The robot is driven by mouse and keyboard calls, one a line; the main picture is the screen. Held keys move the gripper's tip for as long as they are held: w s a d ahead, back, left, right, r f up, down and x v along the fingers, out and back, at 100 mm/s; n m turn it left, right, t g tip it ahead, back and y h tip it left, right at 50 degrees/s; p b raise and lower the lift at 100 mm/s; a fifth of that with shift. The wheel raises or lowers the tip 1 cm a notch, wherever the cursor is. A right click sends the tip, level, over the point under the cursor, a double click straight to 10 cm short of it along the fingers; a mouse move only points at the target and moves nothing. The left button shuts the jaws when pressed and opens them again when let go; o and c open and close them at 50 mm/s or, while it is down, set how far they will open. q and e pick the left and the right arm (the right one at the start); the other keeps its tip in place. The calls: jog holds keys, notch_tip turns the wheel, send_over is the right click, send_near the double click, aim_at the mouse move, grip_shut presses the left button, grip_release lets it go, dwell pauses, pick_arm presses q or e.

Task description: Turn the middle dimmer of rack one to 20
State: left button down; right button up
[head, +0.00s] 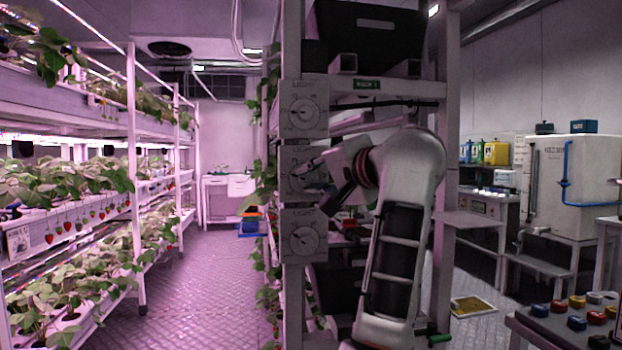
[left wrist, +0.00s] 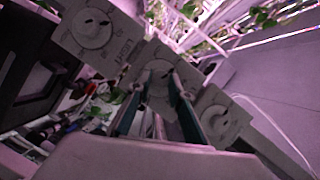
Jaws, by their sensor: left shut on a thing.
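Three white dimmer plates marked LIGHT are stacked on the post of the rack with the green sign (head: 367,85). The top dimmer (head: 303,110) and bottom dimmer (head: 303,238) are clear of my gripper. The middle dimmer (head: 296,184) is partly covered by my left gripper (head: 312,180), which is shut on its knob. The left wrist view shows the gripper's two fingers (left wrist: 168,82) at the middle plate (left wrist: 145,62), with the other two dimmers (left wrist: 92,28) on either side. The middle scale and pointer are too small and covered to read. My right gripper is not in view.
Planted strawberry shelves (head: 70,186) line the left, beyond an open aisle (head: 205,275). A white tank (head: 575,185) stands at the right. A panel with several coloured buttons (head: 570,318) is at the lower right. Dark boxes (head: 370,40) sit in the rack.

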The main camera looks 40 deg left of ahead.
pick_arm(q)
jog(key=shift+n+h, duration=0.4)
jog(key=shift+n, duration=0.3)
jog(key=c, duration=1.8)
grip_release()
